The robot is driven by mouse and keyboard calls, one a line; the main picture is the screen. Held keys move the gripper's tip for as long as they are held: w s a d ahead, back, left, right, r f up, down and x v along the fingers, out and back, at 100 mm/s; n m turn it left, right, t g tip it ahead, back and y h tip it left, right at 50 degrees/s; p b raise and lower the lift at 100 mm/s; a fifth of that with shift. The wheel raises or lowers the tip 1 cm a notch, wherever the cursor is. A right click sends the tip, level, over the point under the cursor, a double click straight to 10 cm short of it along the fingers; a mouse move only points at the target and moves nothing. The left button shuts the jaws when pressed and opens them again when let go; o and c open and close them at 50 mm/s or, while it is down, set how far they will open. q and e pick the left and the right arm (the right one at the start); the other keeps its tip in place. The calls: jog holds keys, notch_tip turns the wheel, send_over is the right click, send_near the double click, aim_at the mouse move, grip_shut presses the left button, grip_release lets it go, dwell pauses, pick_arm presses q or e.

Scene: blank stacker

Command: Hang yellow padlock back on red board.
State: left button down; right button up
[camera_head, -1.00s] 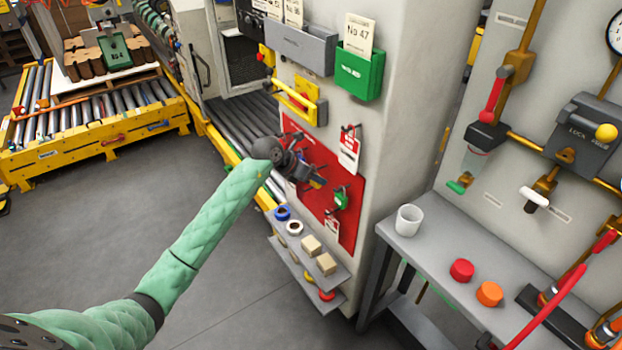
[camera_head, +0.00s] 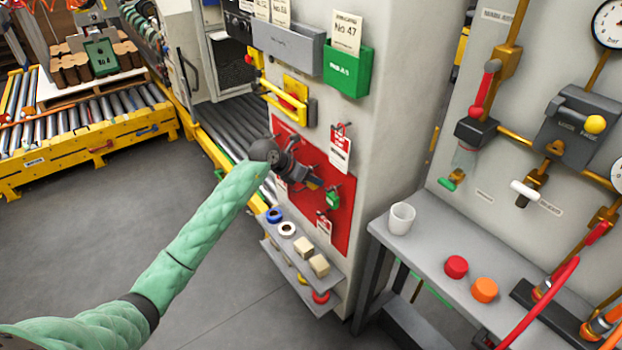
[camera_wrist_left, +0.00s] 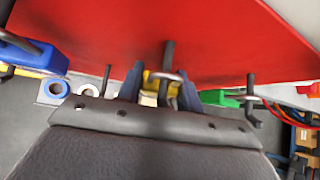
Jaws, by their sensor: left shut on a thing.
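The red board (camera_head: 342,222) is fixed to the side of the pale cabinet and fills the top of the left wrist view (camera_wrist_left: 220,40). My left gripper (camera_head: 314,183) is at the middle of the board. In the left wrist view its fingers (camera_wrist_left: 160,92) are shut on the yellow padlock (camera_wrist_left: 153,78), mostly hidden between them. The padlock's grey shackle is at a dark peg (camera_wrist_left: 168,55); I cannot tell whether the peg passes through it. The padlock is not clearly visible in the head view. My right gripper is not in view.
A green padlock (camera_head: 333,199) and red tags (camera_head: 340,152) hang on the board. A blue padlock (camera_wrist_left: 35,58) hangs at left in the wrist view. Below is a small shelf (camera_head: 290,262) with rolls and blocks. A grey bench (camera_head: 425,248) with a white cup (camera_head: 401,218) stands right.

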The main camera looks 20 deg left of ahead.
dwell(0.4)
pick_arm(q)
jog(key=c, duration=0.9)
grip_release()
jog(key=shift+o, duration=0.2)
